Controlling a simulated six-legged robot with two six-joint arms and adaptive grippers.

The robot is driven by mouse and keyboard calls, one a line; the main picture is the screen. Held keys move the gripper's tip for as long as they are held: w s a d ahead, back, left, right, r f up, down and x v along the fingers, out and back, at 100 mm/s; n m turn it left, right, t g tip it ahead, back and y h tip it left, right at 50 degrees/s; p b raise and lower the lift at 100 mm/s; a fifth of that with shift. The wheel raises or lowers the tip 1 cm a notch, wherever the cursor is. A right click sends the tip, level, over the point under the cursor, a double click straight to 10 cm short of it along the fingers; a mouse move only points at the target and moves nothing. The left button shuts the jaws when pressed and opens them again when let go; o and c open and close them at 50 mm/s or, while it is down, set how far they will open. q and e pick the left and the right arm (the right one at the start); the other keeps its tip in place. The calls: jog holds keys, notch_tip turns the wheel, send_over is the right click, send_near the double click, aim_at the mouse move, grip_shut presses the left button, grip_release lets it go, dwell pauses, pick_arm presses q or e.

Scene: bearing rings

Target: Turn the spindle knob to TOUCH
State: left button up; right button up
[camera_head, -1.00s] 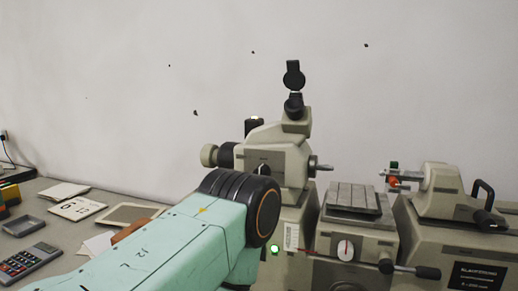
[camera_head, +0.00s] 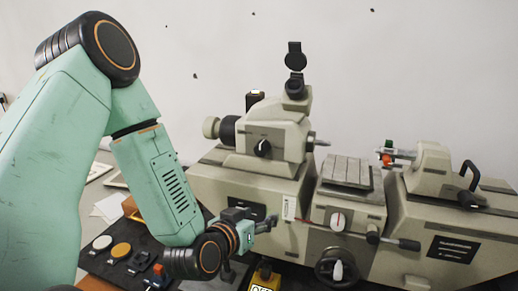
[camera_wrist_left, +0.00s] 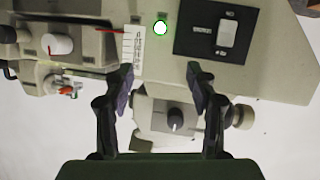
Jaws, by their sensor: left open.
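A grey measuring machine (camera_head: 245,192) stands on the bench. A black knob with a light pointer (camera_head: 262,148) is on its upper headstock. A pale round knob with a red mark (camera_head: 338,221) is on the middle front. Which is the spindle knob, I cannot tell; labels are too small to read. My left gripper (camera_head: 262,225) is open and empty before the machine's left front, below the black knob. In the left wrist view its fingers (camera_wrist_left: 160,85) are apart, with the black knob (camera_wrist_left: 175,118) beyond them and the pale knob (camera_wrist_left: 60,44) at left. My right gripper is not in view.
A black panel with a pale switch (camera_wrist_left: 228,32) and a lit green lamp (camera_wrist_left: 160,28) are near the fingers. A handwheel (camera_head: 338,268) and a lever (camera_head: 400,242) stick out at the front. Small discs (camera_head: 121,250) lie on a dark mat at left.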

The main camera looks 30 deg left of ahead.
aim_at(260, 151)
pick_arm(q)
jog(key=w+a+r+n+t+y, duration=0.2)
jog(key=a+r+t, duration=0.15)
jog(key=r, duration=0.75)
jog(key=shift+y, duration=0.4)
jog(key=x, duration=0.6)
jog(key=shift+w+a, duration=0.2)
jog(key=shift+w, duration=0.05)
jog(key=shift+w+a, duration=0.2)
jog(key=shift+w, duration=0.25)
jog(key=shift+a, duration=0.25)
jog(key=shift+w, duration=0.2)
jog(key=shift+w+d, duration=0.15)
jog(key=shift+d, duration=0.1)
jog(key=shift+c, duration=1.2)
jog(key=shift+a, duration=0.15)
jog(key=c, duration=0.5)
jog(key=shift+p, duration=0.3)
jog(key=c, duration=0.4)
